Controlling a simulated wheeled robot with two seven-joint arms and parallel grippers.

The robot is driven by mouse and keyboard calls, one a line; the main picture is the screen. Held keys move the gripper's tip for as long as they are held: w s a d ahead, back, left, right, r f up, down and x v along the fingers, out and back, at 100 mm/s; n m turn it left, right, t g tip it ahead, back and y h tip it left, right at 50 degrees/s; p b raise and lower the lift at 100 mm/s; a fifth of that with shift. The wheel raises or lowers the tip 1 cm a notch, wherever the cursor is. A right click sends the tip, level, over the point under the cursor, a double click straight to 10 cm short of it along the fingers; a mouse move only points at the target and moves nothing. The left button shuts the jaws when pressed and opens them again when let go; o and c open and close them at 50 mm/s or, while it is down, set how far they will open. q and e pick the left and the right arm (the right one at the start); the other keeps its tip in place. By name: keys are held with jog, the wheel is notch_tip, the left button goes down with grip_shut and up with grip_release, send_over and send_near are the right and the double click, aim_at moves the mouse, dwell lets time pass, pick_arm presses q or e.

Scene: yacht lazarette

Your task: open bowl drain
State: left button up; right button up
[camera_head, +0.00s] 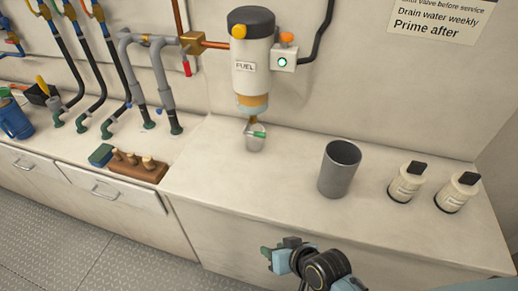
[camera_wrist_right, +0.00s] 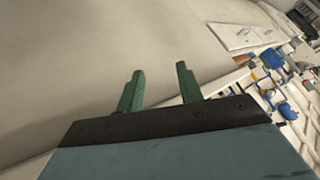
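A white cylindrical fuel filter (camera_head: 252,60) marked FUEL, with a black top, is mounted on the wall. Its amber bowl (camera_head: 252,104) is at the bottom, with a narrow brass-coloured drain below it. A small green lever (camera_head: 259,134) shows at the drain, pointing right. My right gripper (camera_head: 267,259) is in front of the counter's front edge, well short of the filter. In the right wrist view its two green fingers (camera_wrist_right: 160,70) are apart with nothing between them. My left gripper is not in view.
A grey open cylinder (camera_head: 339,169) stands on the counter right of the cup. Two white bottles with black caps (camera_head: 406,183) (camera_head: 457,193) stand farther right. A wooden block with plugs (camera_head: 136,166) and several hoses with valves (camera_head: 158,80) are at left. The counter before the cup is clear.

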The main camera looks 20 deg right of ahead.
aim_at(259, 135)
jog(key=w+a+r+m+t, duration=0.1)
jog(key=w+r+m+t, duration=0.1)
jog(key=w+r, duration=0.1)
jog(key=w+a+r+m+t, duration=0.1)
jog(key=w+r+m+t, duration=0.1)
jog(key=r, duration=0.3)
jog(key=w+a+r+m+t+y, duration=0.1)
jog(key=w+r+m+t, duration=0.1)
jog(key=w+r+t, duration=0.1)
jog(key=shift+w+a+r+m+b, duration=0.15)
jog(key=shift+w+r+m+b, duration=0.15)
jog(key=shift+w+r, duration=0.4)
jog(key=w+d+r+m+t+h, duration=0.1)
jog(key=w+d+m+h, duration=0.1)
jog(key=w+m, duration=0.2)
jog(key=w+d+r+m+t+h, duration=0.1)
jog(key=w+d+m+t+h, duration=0.1)
jog(key=w, duration=0.5)
jog(key=w+d+r+m+t+h, duration=0.1)
jog(key=w+d+r+m+h, duration=0.1)
jog(key=w+d+m+h, duration=0.1)
jog(key=shift+w+d+m+t+h, duration=0.1)
jog(key=shift+w+m+t+h, duration=0.2)
jog(key=shift+w+m+h, duration=0.8)
jog(key=shift+w+m+y, duration=0.3)
jog(key=shift+w+y, duration=0.1)
jog(key=shift+c, duration=0.5)
grip_shut()
